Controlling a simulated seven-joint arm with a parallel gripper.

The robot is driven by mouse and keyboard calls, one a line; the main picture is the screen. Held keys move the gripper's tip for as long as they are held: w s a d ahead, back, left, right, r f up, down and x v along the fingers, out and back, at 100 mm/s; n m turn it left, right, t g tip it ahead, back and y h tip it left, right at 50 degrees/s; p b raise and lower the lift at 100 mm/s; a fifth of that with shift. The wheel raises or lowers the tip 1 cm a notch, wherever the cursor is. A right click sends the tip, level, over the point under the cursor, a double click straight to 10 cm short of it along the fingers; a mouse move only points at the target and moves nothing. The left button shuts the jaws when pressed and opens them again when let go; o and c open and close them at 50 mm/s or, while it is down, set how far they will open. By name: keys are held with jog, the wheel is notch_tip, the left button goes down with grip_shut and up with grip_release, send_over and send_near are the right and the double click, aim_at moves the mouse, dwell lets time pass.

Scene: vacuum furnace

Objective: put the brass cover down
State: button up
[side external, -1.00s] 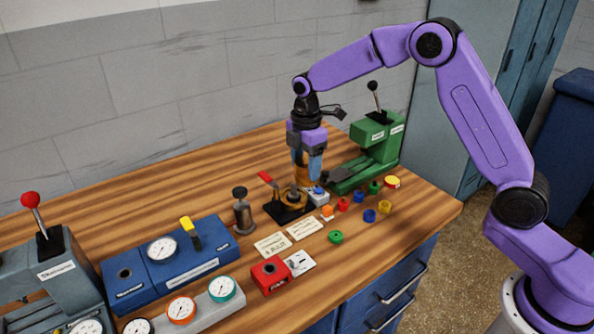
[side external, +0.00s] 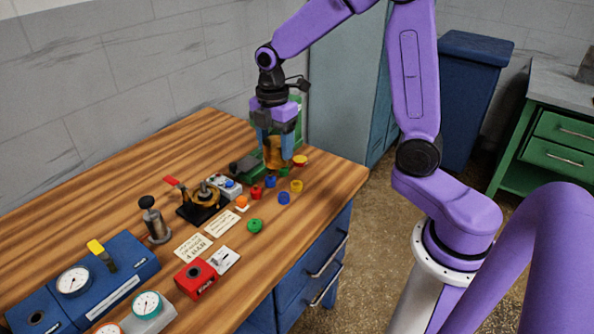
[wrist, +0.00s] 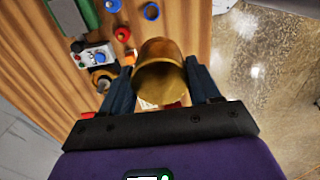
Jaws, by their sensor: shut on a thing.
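The brass cover (side external: 275,157) is held between the blue fingers of my gripper (side external: 275,147), over the right part of the wooden bench. In the wrist view, the rounded golden cover (wrist: 160,68) sits between the two fingers of my gripper (wrist: 160,80), with its open rim toward the camera. I cannot tell whether its lower edge touches the bench. The black base with a brass-coloured part (side external: 204,206) stands to the left, apart from the cover.
The green lever press (side external: 290,108) is close behind the gripper, partly hidden. Coloured rings, such as a yellow one (side external: 296,186) and a red one (side external: 256,193), lie in front. A grey control box (side external: 225,186) is to the left. The bench's right edge is near.

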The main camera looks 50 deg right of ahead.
jog(key=s+d+f, duration=0.3)
jog(key=s+d, duration=0.9)
jog(key=w+d+f, duration=0.1)
jog(key=w+f, duration=0.2)
jog(key=w, duration=0.1)
jog(key=w+d+f, duration=0.2)
jog(key=w+f, duration=0.1)
jog(key=w, duration=0.1)
jog(key=w+d+f, duration=0.2)
jog(key=w+f, duration=0.1)
jog(key=w, duration=0.1)
jog(key=shift+w+d, duration=0.1)
jog(key=shift+w, duration=0.15)
jog(key=shift+w+d+f, duration=0.1)
jog(key=shift+w+f, duration=0.05)
jog(key=shift+f, duration=1.65)
jog(key=shift+f, duration=0.15)
jog(key=o, duration=1.2)
